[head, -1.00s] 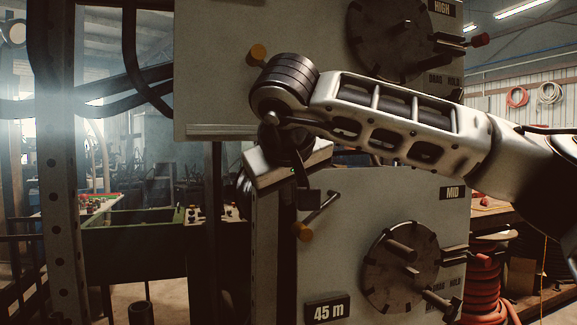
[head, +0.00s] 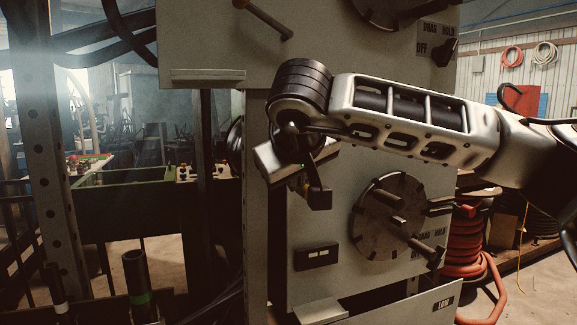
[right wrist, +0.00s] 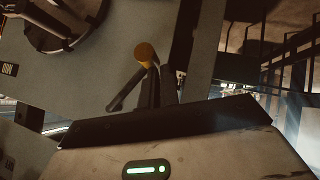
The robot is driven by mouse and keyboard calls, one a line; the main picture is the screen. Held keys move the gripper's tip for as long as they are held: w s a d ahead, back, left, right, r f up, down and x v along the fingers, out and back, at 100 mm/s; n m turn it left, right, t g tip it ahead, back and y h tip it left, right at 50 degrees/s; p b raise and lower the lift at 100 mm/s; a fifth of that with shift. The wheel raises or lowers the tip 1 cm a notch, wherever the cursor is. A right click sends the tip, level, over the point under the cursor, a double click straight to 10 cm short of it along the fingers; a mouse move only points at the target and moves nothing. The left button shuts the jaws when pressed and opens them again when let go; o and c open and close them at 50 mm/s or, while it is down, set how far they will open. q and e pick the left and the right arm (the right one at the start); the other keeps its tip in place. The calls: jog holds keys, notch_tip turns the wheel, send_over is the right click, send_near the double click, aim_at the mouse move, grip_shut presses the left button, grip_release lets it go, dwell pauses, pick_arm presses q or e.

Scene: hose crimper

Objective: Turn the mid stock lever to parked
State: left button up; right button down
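The mid stock panel (head: 345,235) is the grey upright plate with a slotted round disc (head: 390,215). Its lever (right wrist: 145,55) has an orange-yellow knob and a dark shaft in the right wrist view. My left gripper is out of view.
A dark display (head: 316,256) is on the mid panel. The upper panel has its own lever (head: 262,18) and a dark knob (head: 445,52). A panel marked LOW (head: 445,303) lies below. A perforated post (head: 40,170) stands left; a red hose coil (head: 470,250) is right.

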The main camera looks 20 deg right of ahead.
jog(key=shift+f, duration=0.4)
